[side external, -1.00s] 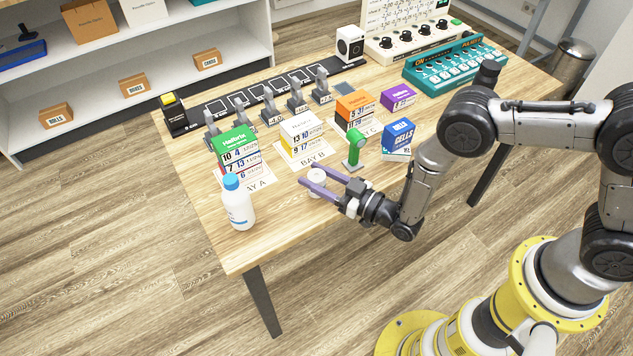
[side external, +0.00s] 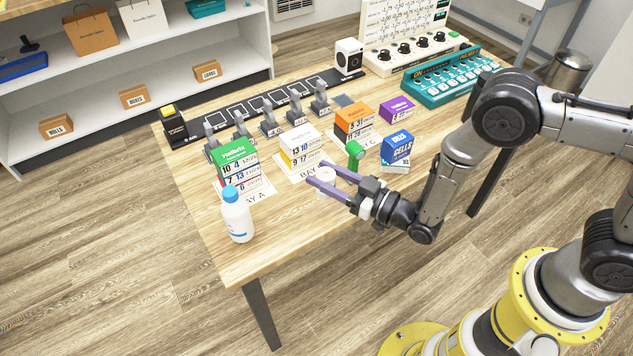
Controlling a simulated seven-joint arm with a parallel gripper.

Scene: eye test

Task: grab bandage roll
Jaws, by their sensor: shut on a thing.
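The bandage roll (side external: 325,178) is a small white cylinder in the side external view, near the front middle of the table. My gripper (side external: 319,176) has two purple fingers, shut on the roll from either side. The fingers hide part of its sides. The roll appears to be held above the tabletop, in front of the BAY B card (side external: 305,175), which it partly covers in the picture. The exact gap beneath it cannot be told.
A white bottle with a blue cap (side external: 238,217) stands left of my gripper. A green device (side external: 355,153) stands close behind the fingers, with a blue CELLS box (side external: 397,147) to its right. Stacked boxes (side external: 300,148) stand behind. The table's front left (side external: 270,235) is clear.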

